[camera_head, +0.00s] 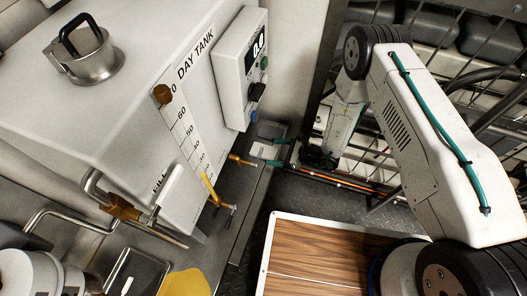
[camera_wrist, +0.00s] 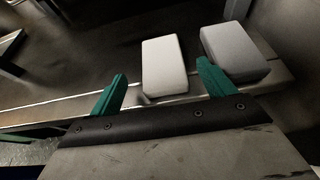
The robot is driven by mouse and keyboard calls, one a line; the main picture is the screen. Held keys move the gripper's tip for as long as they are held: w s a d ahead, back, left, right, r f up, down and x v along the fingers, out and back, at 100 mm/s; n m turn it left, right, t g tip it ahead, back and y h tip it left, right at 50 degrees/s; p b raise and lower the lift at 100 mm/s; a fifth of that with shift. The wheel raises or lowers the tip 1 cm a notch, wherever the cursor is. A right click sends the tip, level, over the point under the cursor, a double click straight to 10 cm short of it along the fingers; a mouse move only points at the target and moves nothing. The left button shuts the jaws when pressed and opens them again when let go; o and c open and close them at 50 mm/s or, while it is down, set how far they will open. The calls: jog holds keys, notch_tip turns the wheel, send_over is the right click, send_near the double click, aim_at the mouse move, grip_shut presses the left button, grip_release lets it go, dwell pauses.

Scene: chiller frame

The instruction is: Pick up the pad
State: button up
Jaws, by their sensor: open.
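My gripper (camera_wrist: 160,78) is open, its two green fingers apart with nothing between them. In the wrist view a whitish block-shaped pad (camera_wrist: 166,62) lies beyond the gap between the fingertips. A greyer pad (camera_wrist: 238,50) lies to its right, beyond the right fingertip, which overlaps its near edge in the picture. Both rest on a narrow ledge. In the head view my gripper (camera_head: 280,152) is at the ledge, with its green fingers toward the lighter pad (camera_head: 262,151). The darker pad (camera_head: 268,131) lies just behind it. Contact cannot be told.
The ledge (camera_head: 249,190) runs along the foot of the white day tank (camera_head: 150,80). A control box (camera_head: 238,65) hangs on the tank above the pads. A brass valve (camera_head: 241,160) sticks out left of them. A wood-topped surface (camera_head: 320,255) lies in front.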

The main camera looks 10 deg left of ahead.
aim_at(267, 151)
jog(key=x, duration=0.4)
jog(key=shift+w+a+f, duration=0.15)
jog(key=shift+a, duration=0.1)
jog(key=shift+c, duration=0.3)
jog(key=c, duration=1)
